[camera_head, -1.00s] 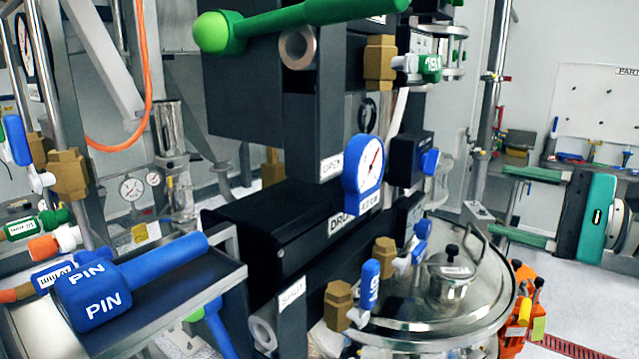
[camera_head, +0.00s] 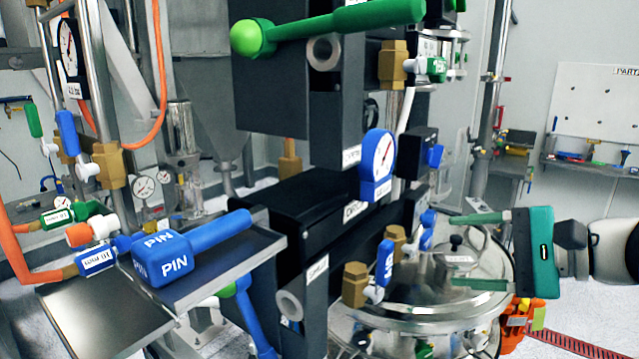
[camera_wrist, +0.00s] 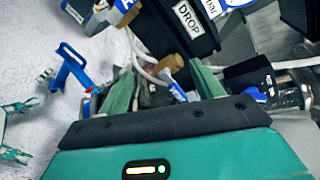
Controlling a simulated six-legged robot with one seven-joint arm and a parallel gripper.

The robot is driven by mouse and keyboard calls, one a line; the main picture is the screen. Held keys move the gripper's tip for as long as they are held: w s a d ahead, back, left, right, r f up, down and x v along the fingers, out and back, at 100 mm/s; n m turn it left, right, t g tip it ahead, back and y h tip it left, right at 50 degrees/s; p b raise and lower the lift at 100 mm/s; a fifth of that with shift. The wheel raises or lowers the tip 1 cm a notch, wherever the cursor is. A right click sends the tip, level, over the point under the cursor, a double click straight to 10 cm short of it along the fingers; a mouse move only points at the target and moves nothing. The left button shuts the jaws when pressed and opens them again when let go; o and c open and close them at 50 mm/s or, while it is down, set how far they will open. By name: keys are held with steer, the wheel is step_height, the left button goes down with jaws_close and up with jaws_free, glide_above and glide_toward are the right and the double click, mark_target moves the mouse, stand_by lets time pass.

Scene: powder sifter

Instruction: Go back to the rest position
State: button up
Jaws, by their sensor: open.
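My gripper (camera_head: 480,251) is at the right in the head view, its two green fingers pointing left and spread apart. It is in front of the round metal lid (camera_head: 400,312) in that picture and holds nothing. In the wrist view my gripper (camera_wrist: 160,82) shows both fingers apart, with a brass fitting and a blue handle (camera_wrist: 172,64) seen beyond the gap. I cannot tell how far the fingers are from the lid.
A black machine block with a blue gauge (camera_head: 378,165) and a green lever (camera_head: 330,25) stands mid-view. A blue PIN handle (camera_head: 165,258) lies on a metal tray (camera_head: 95,310) at left. A workbench (camera_head: 590,168) is behind at right.

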steer(key=s+a+f+n+h, duration=0.1)
steer(key=s+f+n+h, duration=0.2)
steer(key=f, duration=0.3)
steer(key=s+a+f+n+g+h, duration=0.1)
steer(key=s+a+f+n+h, duration=0.1)
steer(key=f+n+h, duration=0.3)
steer(key=s+a+f+n+g+h, duration=0.1)
steer(key=s+a+f+n+h, duration=0.1)
steer(key=f, duration=0.6)
steer(key=s+n+h, duration=0.1)
steer(key=s+h, duration=0.1)
steer(key=s, duration=0.1)
steer(key=shift+f+n, duration=0.35)
steer(key=shift+n, duration=0.05)
